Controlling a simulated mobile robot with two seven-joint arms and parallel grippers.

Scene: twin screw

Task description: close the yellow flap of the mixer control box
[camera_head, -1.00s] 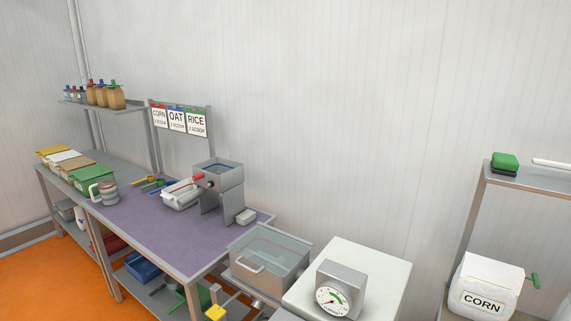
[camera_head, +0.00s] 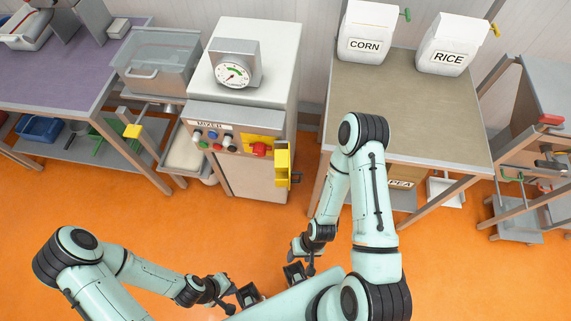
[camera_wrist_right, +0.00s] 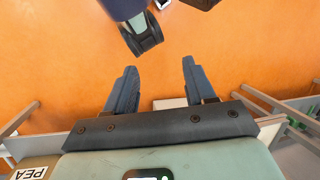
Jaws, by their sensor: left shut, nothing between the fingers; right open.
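The mixer control box (camera_head: 205,143) is on the upper front of the mixer cabinet, with several knobs and a red button (camera_head: 259,149). The yellow flap (camera_head: 282,168) stands out from the box's right end in the head view and looks open, with a yellow panel (camera_head: 250,139) beside it. My left gripper (camera_head: 248,296) is shut and empty, low in the head view, below and apart from the flap. My right gripper (camera_head: 293,273) is also below the flap, apart from it; the right wrist view shows its fingers (camera_wrist_right: 158,78) open and empty above the floor.
A dial scale (camera_head: 235,68) sits on the mixer top. Left is a clear bin (camera_head: 152,65) and purple table (camera_head: 60,75). Right is a table (camera_head: 400,125) with corn (camera_head: 367,28) and rice (camera_head: 450,45) bags. Orange floor (camera_head: 130,215) lies open before the mixer.

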